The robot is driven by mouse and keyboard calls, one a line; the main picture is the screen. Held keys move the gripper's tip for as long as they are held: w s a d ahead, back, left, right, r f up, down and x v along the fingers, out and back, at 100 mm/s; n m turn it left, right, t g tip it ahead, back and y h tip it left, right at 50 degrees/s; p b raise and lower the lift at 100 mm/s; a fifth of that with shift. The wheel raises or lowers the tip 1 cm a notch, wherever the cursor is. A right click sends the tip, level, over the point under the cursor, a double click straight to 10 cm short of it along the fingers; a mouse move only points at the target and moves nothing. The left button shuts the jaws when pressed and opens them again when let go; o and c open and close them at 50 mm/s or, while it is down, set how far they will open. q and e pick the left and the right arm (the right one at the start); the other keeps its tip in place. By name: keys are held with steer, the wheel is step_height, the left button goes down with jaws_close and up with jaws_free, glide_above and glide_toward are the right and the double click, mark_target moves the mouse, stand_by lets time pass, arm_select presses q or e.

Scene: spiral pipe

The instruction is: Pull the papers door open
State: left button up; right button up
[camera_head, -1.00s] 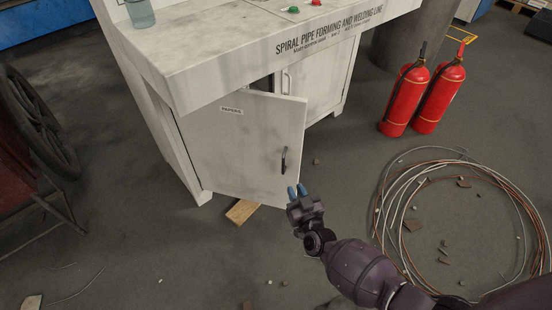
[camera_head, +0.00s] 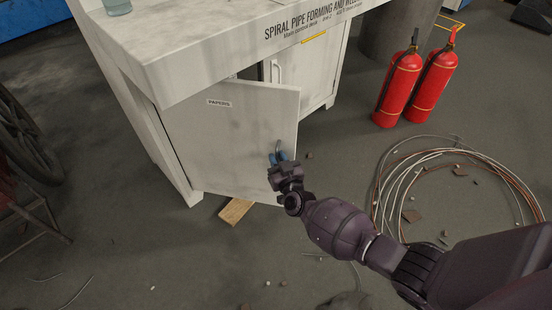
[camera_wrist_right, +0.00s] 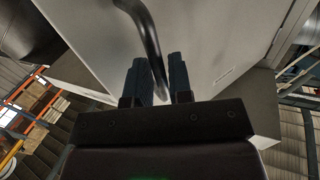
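The papers door (camera_head: 225,150) is a white panel with a "PAPERS" label, standing ajar from the white desk. Its dark curved handle (camera_head: 278,146) is near the door's free edge. My right gripper (camera_head: 278,158) is at the handle, with its blue fingertips around the lower part. In the right wrist view, the handle (camera_wrist_right: 148,30) runs down between the two fingers of the right gripper (camera_wrist_right: 160,72). The fingers are apart, with visible space beside the handle. My left gripper is in neither view.
The desk (camera_head: 175,60) stands above the door. A wooden piece (camera_head: 235,211) lies on the floor below it. Two red fire extinguishers (camera_head: 400,88) and a coil of wire (camera_head: 385,190) are at the right. Open floor lies in front of the door.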

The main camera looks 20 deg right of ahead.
steer(key=shift+w, duration=0.2)
jaws_close()
steer(key=shift+s, duration=0.1)
